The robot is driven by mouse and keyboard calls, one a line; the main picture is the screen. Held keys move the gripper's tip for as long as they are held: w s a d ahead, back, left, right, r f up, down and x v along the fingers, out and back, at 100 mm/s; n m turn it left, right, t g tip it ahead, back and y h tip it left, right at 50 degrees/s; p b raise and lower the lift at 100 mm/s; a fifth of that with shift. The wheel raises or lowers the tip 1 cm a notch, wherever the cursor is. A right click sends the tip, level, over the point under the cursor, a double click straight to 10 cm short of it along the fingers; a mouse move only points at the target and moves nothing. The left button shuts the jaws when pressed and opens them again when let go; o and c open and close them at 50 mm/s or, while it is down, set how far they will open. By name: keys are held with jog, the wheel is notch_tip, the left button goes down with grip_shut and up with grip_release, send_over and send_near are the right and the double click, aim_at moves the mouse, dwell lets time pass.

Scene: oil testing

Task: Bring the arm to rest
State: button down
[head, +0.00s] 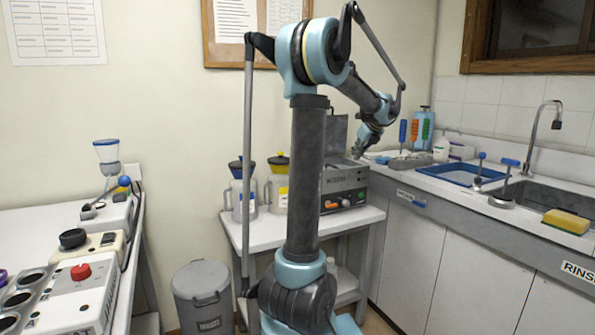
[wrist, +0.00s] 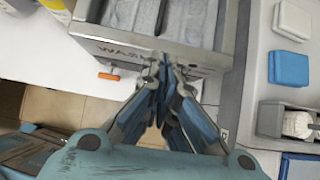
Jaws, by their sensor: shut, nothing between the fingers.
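My arm rises through the middle of the head view and bends over to the right. My gripper (head: 358,154) points down close to the grey machine with the raised lid (head: 345,180). In the wrist view my gripper (wrist: 165,68) has its fingers together with nothing between them. The fingertips overlap the front edge of the grey machine (wrist: 110,46) in that view; I cannot tell whether they touch it. The machine's top is open and shows pale grey contents inside.
The machine stands on a white cart (head: 262,232) with two jugs (head: 277,190). A sink counter (head: 470,195) with a blue tray (head: 460,175) lies right. A bench with instruments (head: 85,290) is left. A grey bin (head: 203,295) stands on the floor.

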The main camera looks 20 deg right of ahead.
jog(key=s+a+f+n+g, duration=0.15)
jog(key=s+a+n, duration=0.3)
jog(key=a, duration=0.55)
jog(key=s+a+f+n+g, duration=0.1)
jog(key=s+a+f+n, duration=0.2)
jog(key=a+n, duration=0.55)
jog(key=s+a+f+n+g, duration=0.1)
jog(key=s+a+f+n, duration=0.2)
jog(key=a, duration=1)
jog(key=s+a+f+n, duration=0.4)
jog(key=s+f+n, duration=0.1)
jog(key=s+n, duration=0.1)
jog(key=s+a+f+n+g, duration=0.1)
jog(key=s+a+f+n, duration=0.2)
jog(key=s, duration=0.6)
jog(key=s+a+f+n+g+h, duration=0.1)
jog(key=s+a+f+n, duration=0.3)
jog(key=s+f+n, duration=0.3)
jog(key=f+n, duration=0.1)
jog(key=n, duration=0.1)
jog(key=shift+s+a+n, duration=0.35)
jog(key=shift+n, duration=0.05)
jog(key=shift+w+f, duration=0.2)
jog(key=shift+w, duration=0.25)
